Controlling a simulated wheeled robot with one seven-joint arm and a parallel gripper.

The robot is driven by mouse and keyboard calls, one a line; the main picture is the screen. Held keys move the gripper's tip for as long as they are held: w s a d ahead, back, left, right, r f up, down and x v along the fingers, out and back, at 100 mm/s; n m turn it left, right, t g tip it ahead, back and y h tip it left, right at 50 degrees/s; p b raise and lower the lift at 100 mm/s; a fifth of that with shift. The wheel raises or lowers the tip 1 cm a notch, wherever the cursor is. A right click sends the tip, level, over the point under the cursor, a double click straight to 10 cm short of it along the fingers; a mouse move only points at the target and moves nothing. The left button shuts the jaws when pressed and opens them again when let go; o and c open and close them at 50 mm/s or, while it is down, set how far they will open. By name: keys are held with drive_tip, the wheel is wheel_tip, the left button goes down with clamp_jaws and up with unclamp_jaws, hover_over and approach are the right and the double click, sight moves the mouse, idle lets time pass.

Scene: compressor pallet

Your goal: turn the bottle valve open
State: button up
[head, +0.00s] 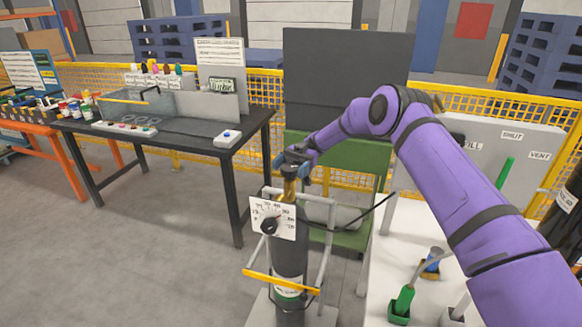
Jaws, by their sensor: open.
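The dark gas bottle (291,258) stands upright in a grey frame with a yellow bar across its front. Its brass valve (289,188) is at the top. A white dial card (272,218) with a black knob or pointer and printed numbers is in front of the bottle's upper part. My gripper (292,168) is at the top of the valve, reached down from the purple arm on the right. Its jaws are open, close about the valve top. The valve's handle is mostly hidden by the gripper, and I cannot tell whether the fingers touch it.
A white bench (390,285) at the right holds a green fitting (403,300), a blue one and a panel with labels. A black table (190,145) stands at the left. A green cabinet (345,160) and a yellow mesh fence are behind. A dark hose runs right from the bottle.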

sight(294, 164)
drive_tip(key=shift+w+d, duration=0.1)
drive_tip(key=shift+v, duration=2.45)
drive_tip(key=shift+w+f, duration=0.1)
drive_tip(key=shift+w, duration=0.1)
drive_tip(key=shift+v, duration=0.95)
drive_tip(key=shift+d, duration=0.15)
